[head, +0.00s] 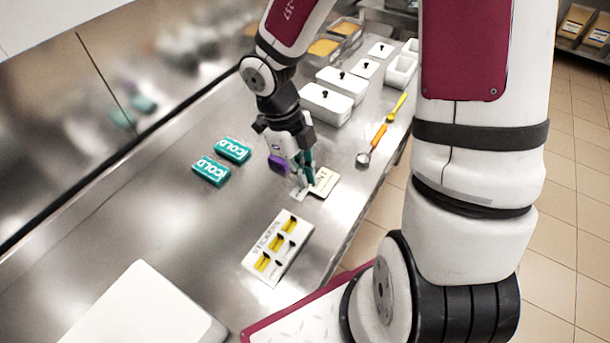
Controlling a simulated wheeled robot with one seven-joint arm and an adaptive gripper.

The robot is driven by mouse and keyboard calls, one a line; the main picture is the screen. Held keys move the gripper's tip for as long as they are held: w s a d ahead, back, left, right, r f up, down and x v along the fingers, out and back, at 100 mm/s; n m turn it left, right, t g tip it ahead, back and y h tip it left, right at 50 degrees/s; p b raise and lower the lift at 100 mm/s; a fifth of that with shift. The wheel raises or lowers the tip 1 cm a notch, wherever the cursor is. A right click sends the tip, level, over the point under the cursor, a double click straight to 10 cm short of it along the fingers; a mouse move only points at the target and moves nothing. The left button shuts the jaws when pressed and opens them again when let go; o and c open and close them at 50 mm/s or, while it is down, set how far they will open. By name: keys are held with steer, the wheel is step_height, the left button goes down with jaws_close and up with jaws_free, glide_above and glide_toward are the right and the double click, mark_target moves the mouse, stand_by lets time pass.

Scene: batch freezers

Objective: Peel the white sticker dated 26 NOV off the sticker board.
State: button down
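The sticker board (254,264) is a white panel lying on the steel counter, with lettering along its left edge. It carries several small yellow and white stickers with dark marks; their dates are too small to read, so I cannot tell which is 26 NOV. My gripper (306,182) points down, beyond the board and apart from it. Its teal fingers are close together over a pale card (326,181) with dark lettering. A small white patch shows beside the fingertips; I cannot tell whether they hold it.
Two teal COLD packs (211,170) (233,150) lie left of my gripper. White lidded tubs (326,104) and an orange-handled scoop (373,143) lie farther back. A white block (143,310) is at front left. Bare steel lies between it and the board.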

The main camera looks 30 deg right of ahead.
steer(key=shift+r, duration=0.8)
steer(key=shift+r, duration=0.35)
steer(key=shift+r, duration=1)
